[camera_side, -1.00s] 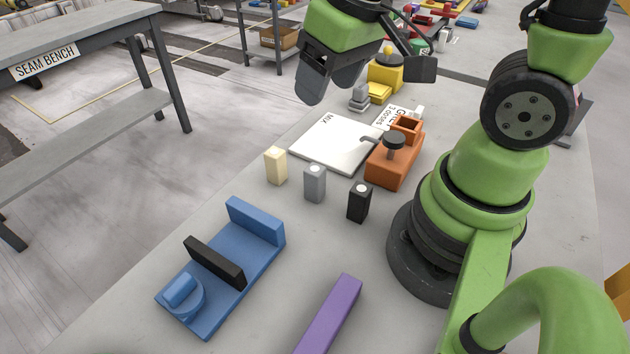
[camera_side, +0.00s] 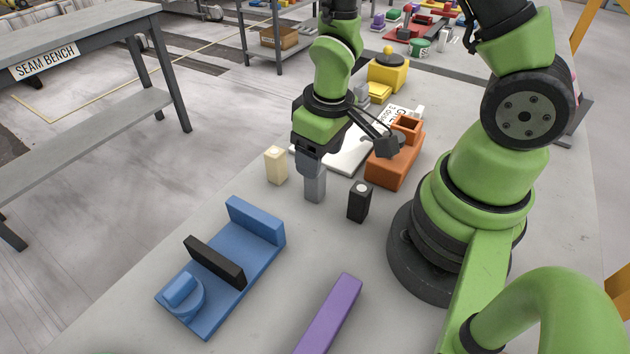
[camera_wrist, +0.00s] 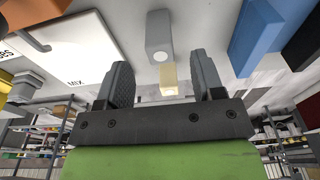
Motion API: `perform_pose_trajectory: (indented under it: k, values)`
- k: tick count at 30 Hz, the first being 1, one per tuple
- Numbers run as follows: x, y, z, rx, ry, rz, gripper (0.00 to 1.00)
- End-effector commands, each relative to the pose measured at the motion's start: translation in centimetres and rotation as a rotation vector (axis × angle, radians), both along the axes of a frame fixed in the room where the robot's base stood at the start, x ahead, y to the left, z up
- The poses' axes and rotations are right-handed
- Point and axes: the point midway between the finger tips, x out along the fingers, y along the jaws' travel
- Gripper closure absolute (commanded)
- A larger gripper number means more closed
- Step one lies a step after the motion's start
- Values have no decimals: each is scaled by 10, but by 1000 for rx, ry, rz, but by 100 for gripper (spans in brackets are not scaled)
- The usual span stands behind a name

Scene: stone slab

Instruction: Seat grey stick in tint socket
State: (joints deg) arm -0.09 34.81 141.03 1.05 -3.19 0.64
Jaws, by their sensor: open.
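The grey stick (camera_side: 315,188), a small upright block with a pale round spot on top, stands on the slab between a cream stick (camera_side: 276,166) and a black stick (camera_side: 359,203). My gripper (camera_side: 312,166) is over it, fingers pointing down, hiding its top. In the wrist view the grey stick (camera_wrist: 158,38) appears beyond and between the open fingers (camera_wrist: 160,62); whether they are around it, I cannot tell. No label shows which part is the tint socket.
A blue fixture (camera_side: 262,252) with a black plate (camera_side: 214,262) lies at the front left. A purple bar (camera_side: 330,315) lies at the front. The slab between is clear.

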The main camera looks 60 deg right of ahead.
Motion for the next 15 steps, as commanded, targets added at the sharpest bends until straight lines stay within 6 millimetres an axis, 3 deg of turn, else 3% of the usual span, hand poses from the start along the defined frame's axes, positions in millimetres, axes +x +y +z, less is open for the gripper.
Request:
perform_pose_trajectory:
  k: [9, 15]
  values:
    - [7, 0, -38, 0, 6, 0, 38]
    - [9, -1, -48, -1, 2, 1, 38]
